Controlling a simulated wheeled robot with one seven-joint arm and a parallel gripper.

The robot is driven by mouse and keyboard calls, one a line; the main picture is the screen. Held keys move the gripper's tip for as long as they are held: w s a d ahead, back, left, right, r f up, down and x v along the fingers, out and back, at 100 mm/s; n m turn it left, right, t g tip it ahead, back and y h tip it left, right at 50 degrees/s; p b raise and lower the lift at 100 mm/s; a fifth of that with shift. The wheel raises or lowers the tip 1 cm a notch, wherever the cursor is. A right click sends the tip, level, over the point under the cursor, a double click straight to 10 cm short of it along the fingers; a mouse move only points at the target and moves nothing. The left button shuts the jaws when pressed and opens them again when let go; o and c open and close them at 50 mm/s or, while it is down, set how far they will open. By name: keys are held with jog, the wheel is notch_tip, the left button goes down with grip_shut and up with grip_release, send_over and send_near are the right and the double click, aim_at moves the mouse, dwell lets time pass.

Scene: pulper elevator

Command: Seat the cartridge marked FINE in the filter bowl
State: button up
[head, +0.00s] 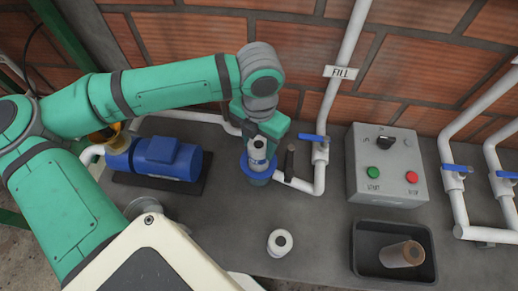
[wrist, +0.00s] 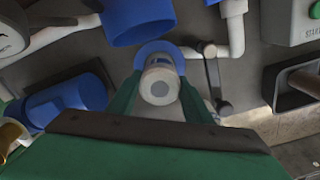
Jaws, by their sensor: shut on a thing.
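My gripper (head: 266,130) points down over the bench and is shut on a pale cartridge (head: 257,153) with a dark band. I cannot read a marking on the band. The cartridge looks upright, its lower end at the mouth of the blue filter bowl (head: 257,178). How deep it sits in the bowl I cannot tell. In the wrist view the cartridge's round end (wrist: 160,84) shows between the two green fingers, with the bowl's blue rim (wrist: 158,48) around its far side. Another pale cartridge (head: 280,243) stands on the bench in front.
A dark tray (head: 364,262) at front right holds a brown cartridge (head: 402,254). A small dark lever (head: 290,160) and white pipe with a blue valve handle (head: 314,138) stand close right of the bowl. A blue pump (head: 168,158) is left; a grey control box (head: 387,165) is right.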

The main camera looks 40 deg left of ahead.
jog(key=shift+f, duration=2.15)
jog(key=o, duration=1.1)
jog(key=shift+o, duration=1.3)
jog(key=shift+a, duration=0.1)
jog(key=shift+s, duration=0.1)
notch_tip(320, 180, up, 13)
jog(key=shift+r, duration=0.15)
